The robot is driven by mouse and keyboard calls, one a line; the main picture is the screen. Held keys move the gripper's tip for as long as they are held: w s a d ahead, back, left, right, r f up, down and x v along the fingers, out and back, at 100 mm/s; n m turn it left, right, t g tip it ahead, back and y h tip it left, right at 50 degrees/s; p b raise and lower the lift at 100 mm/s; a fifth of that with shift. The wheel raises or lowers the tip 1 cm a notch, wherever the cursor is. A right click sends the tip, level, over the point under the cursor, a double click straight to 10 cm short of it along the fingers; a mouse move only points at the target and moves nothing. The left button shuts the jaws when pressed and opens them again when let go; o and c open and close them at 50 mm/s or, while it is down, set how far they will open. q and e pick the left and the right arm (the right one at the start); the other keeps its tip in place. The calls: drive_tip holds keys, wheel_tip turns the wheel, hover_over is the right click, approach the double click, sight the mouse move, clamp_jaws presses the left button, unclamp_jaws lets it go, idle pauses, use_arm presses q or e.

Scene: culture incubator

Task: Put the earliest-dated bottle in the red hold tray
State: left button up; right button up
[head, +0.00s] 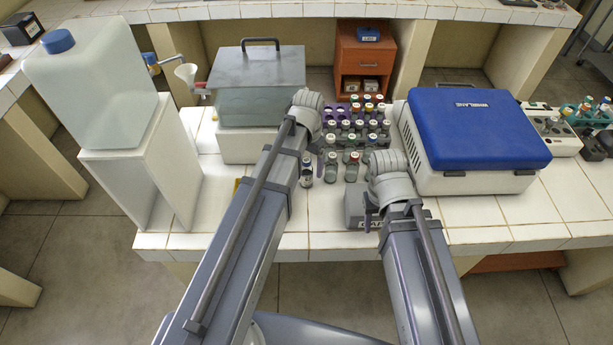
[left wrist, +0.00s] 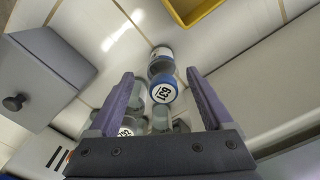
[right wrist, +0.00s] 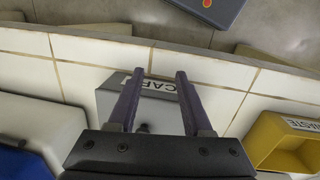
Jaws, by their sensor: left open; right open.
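Several small capped bottles (head: 357,130) stand in and in front of a purple rack. A bottle (head: 307,168) stands at the front left of the group. Another numbered cap (left wrist: 125,131) shows by the left finger. My right gripper (right wrist: 159,72) is open and empty above a grey box (right wrist: 107,98). I cannot read any dates or identify a red hold tray.
The grey box (head: 354,205) sits near the table's front edge. A blue-lidded machine (head: 475,130) stands right of the bottles, a water bath (head: 260,95) left. A yellow waste bin (right wrist: 278,140) shows in the right wrist view. An orange drawer cabinet (head: 362,60) stands behind.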

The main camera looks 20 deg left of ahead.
sight(306, 175)
use_arm(q)
drive_tip(key=shift+a+f+b, duration=0.15)
drive_tip(key=shift+f+b, duration=1.15)
drive_tip(key=shift+b, duration=0.05)
drive_tip(key=shift+a+f+b, duration=0.1)
drive_tip(key=shift+f+b, duration=1.2)
use_arm(e)
drive_tip(key=shift+f, duration=2.6)
drive_tip(key=shift+r, duration=0.1)
use_arm(q)
drive_tip(key=shift+r, duration=0.1)
clamp_jaws()
